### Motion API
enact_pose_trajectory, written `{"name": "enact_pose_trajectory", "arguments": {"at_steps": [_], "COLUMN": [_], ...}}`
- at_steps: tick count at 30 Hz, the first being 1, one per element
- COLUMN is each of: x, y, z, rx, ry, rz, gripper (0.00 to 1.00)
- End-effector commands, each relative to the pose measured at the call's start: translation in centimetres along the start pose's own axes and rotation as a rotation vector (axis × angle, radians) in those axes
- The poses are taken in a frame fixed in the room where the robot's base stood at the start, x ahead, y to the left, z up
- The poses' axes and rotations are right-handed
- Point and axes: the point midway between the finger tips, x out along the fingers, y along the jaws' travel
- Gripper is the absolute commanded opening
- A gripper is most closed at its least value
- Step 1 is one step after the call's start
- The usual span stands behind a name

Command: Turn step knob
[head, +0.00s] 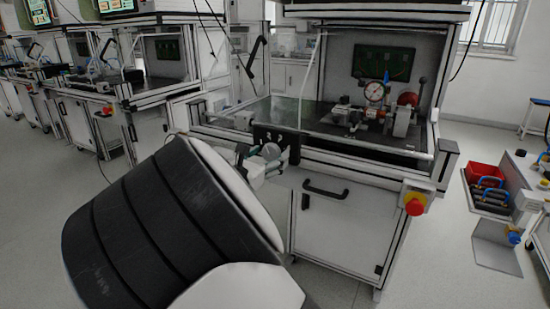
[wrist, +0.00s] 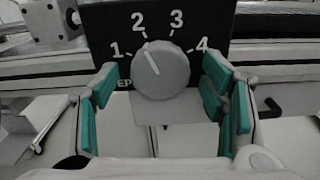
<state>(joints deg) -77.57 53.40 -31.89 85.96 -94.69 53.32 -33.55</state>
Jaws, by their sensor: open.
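The step knob (wrist: 163,75) is a round grey dial on a black panel (wrist: 225,22) with white numbers 1 to 4. Its white pointer line tilts up and left, toward the 2. My gripper (wrist: 160,83) is open, with green pads left and right of the knob. Gaps show between the pads and the knob, and nothing is held. In the head view my gripper (head: 262,157) is at the front edge of the test bench, in front of the black panel (head: 291,140). The knob is hard to make out there.
The bench (head: 350,155) carries a dial gauge (head: 374,92) and fixtures. A red emergency button (head: 415,205) sits at its front right, and a black handle (head: 325,191) is on the door below. A red bin (head: 484,175) stands at right. Floor in front is clear.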

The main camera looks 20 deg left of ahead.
Motion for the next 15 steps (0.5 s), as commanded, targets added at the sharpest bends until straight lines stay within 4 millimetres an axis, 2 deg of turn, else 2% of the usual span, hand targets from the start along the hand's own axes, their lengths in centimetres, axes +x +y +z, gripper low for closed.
{"name": "enact_pose_trajectory", "arguments": {"at_steps": [8,15], "x": [0.16,0.14], "y": [-0.01,0.0], "z": [0.02,0.02], "rx": [0.0,0.0], "ry": [0.0,0.0], "rz": [0.0,0.0], "gripper": [0.66,0.18]}}
